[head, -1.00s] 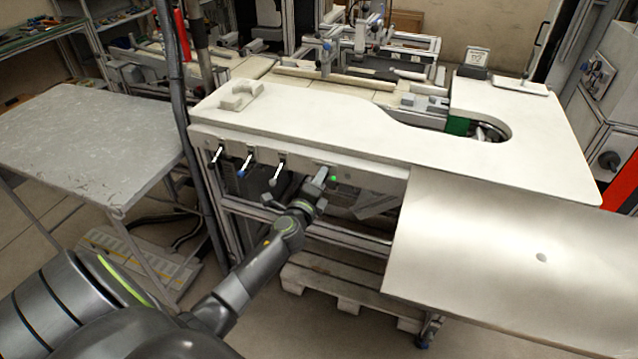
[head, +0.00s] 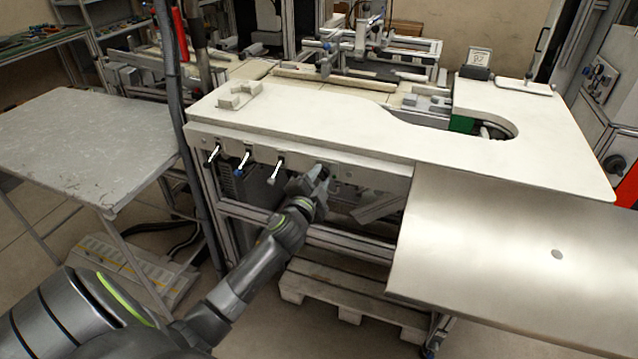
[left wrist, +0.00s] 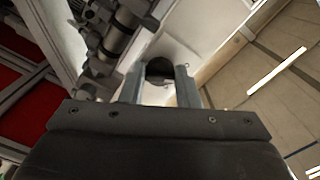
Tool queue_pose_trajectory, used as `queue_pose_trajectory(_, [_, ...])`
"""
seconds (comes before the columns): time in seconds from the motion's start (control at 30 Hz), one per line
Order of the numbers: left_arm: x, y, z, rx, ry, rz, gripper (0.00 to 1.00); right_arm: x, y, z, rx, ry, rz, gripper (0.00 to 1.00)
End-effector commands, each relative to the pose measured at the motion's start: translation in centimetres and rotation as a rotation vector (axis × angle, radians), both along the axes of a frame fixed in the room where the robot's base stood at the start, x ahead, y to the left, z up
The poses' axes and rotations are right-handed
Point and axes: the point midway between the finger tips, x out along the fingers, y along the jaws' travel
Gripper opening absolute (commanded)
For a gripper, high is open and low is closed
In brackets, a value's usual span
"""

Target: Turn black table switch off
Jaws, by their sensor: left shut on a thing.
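The white-topped table (head: 320,130) has a front panel below its edge. My left gripper (head: 320,172) is at this panel, right of the hanging levers. In the left wrist view, a dark round knob (left wrist: 160,70), which looks like the black table switch, sits between the two fingers of my left gripper (left wrist: 160,82), and they are shut on it. The switch's setting cannot be made out. In the head view the gripper hides the switch, and no green light shows beside it. My right gripper is not in view.
A black-tipped lever (head: 213,156), a blue-tipped lever (head: 242,164) and a grey-tipped lever (head: 275,171) hang left of my gripper. A grey side table (head: 80,140) stands at left. A smooth metal panel (head: 500,260) juts out at front right.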

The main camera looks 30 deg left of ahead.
Motion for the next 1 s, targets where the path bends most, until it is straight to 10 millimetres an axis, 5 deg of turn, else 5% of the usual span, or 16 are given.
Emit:
queue_pose_trajectory(0.77, [-0.07,0.03,-0.21,-0.093,-0.018,0.002,0.06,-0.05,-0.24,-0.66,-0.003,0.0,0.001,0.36])
queue_pose_trajectory(0.8, [-0.07,0.03,-0.21,-0.093,-0.018,0.002,0.34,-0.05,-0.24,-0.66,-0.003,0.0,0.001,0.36])
queue_pose_trajectory(0.93, [-0.05,0.02,-0.17,-0.093,-0.019,0.001,0.5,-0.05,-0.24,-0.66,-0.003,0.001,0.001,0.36])
queue_pose_trajectory(1.0, [-0.03,0.01,-0.13,-0.093,-0.02,0.001,0.5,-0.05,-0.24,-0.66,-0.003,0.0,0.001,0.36])
